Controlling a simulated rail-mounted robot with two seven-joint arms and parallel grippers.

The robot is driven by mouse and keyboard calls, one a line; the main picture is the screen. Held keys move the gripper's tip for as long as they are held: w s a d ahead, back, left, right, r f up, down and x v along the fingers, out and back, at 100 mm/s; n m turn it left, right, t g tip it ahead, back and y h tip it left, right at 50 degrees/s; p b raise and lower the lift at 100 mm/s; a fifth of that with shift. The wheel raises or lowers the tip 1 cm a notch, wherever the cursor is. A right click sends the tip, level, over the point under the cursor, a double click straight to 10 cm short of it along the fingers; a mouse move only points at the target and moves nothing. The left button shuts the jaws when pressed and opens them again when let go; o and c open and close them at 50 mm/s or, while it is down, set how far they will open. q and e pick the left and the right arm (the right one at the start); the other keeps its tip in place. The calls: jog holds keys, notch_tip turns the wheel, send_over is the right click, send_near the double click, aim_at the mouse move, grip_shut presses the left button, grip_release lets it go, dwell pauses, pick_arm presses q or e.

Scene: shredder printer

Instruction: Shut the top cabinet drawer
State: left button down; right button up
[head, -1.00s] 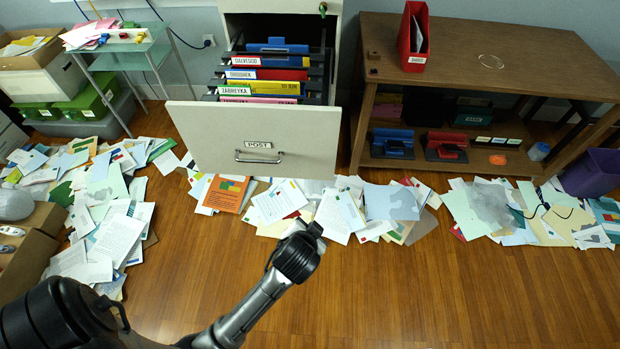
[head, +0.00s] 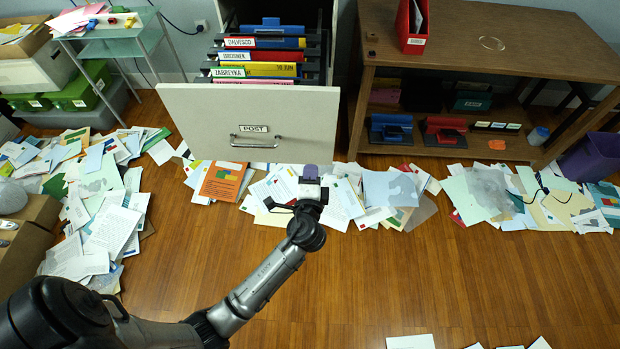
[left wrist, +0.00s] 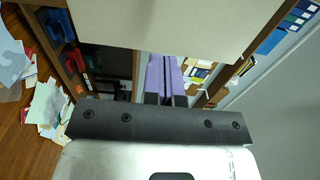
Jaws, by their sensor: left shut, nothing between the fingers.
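The top cabinet drawer (head: 205,115) is pulled out, its white front facing me, with a metal handle (head: 255,141) and a label reading POST. Several coloured hanging folders (head: 262,69) stand inside it. My left gripper (head: 311,171) is in front of and below the drawer's lower right corner, apart from it as far as I can tell. In the left wrist view its purple fingers (left wrist: 164,78) are together and empty, and the pale drawer front (left wrist: 190,22) fills the upper part. My right gripper is not in view.
A wooden shelf unit (head: 480,50) stands to the right of the cabinet, and a glass side table (head: 120,42) to the left. Scattered papers (head: 395,190) cover the floor below the drawer. The wooden floor (head: 430,270) nearer me is mostly clear.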

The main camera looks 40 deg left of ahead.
aim_at(312, 138)
pick_arm(q)
jog(key=b+x, duration=0.2)
jog(key=x, duration=0.7)
jog(key=shift+w+a, duration=0.2)
jog(key=shift+w, duration=0.05)
jog(key=shift+a, duration=0.15)
